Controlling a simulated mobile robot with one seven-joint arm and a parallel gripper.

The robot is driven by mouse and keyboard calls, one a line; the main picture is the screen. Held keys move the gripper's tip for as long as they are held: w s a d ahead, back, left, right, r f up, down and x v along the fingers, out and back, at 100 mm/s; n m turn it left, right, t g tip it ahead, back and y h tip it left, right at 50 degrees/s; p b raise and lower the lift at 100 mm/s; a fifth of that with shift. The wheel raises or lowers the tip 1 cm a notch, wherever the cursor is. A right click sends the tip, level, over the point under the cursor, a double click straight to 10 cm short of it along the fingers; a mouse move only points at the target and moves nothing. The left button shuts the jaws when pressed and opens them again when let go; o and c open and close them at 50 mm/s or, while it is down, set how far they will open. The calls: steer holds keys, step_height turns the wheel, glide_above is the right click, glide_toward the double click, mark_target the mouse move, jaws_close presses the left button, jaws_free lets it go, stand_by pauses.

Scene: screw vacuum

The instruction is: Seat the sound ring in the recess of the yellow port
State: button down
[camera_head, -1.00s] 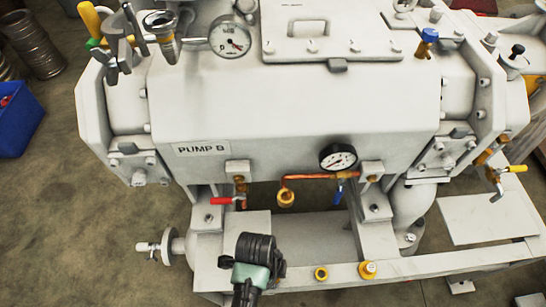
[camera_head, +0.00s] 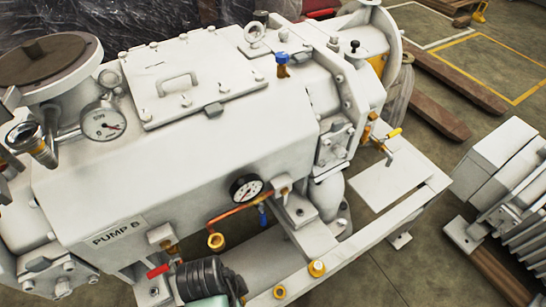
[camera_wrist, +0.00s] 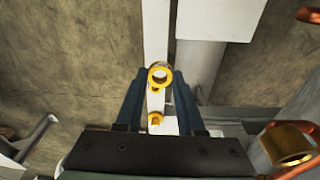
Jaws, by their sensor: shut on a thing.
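My gripper (camera_wrist: 158,78) is shut on a yellow ring (camera_wrist: 160,67) with a pale centre, which sits between the fingertips in the wrist view. Two yellow fittings stand on the white rail: a flatter one (camera_head: 279,291) and a taller one (camera_head: 317,268). In the wrist view, one yellow fitting (camera_wrist: 155,119) shows on the rail between the fingers, and another is partly hidden behind the held ring. A brass-yellow cup (camera_head: 216,240) ends the copper pipe; it also shows in the wrist view (camera_wrist: 290,147). I cannot tell which is the port. The head view hides my fingertips.
The white pump body (camera_head: 180,140) rises behind the rail. A gauge (camera_head: 246,188), copper pipe (camera_head: 232,215) and red-handled valve (camera_head: 158,271) are close to my arm. A white plate (camera_head: 390,190) lies at right. Concrete floor (camera_head: 400,262) in front is open.

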steer(key=w+d+r+n+y, duration=0.1)
steer(key=w+d+r+n, duration=0.3)
steer(key=w+n, duration=0.25)
steer(key=w+d+r+n, duration=0.4)
steer(key=w+d+n, duration=0.1)
steer(key=w, duration=0.3)
steer(key=s+r+p, duration=0.4)
steer(key=r+p, duration=0.6)
steer(key=p, duration=0.2)
steer(key=s+r+p, duration=0.4)
steer(key=r+p, duration=0.6)
steer(key=p, duration=0.1)
steer(key=w+r+m+t+p, duration=0.1)
steer(key=w+r+m+t, duration=0.5)
steer(key=r, duration=0.4)
steer(key=w+r+m+t, duration=0.3)
steer(key=w+r, duration=0.4)
steer(key=r, duration=0.3)
step_height(320, 180, up, 26)
steer(key=w+m+t+p, duration=0.1)
steer(key=m+t, duration=0.7)
steer(key=m, duration=0.2)
steer(key=shift+w+f+m+p, duration=0.15)
steer(key=shift+f+m+p, duration=0.1)
steer(key=shift+m+p, duration=0.1)
steer(key=shift+f, duration=0.15)
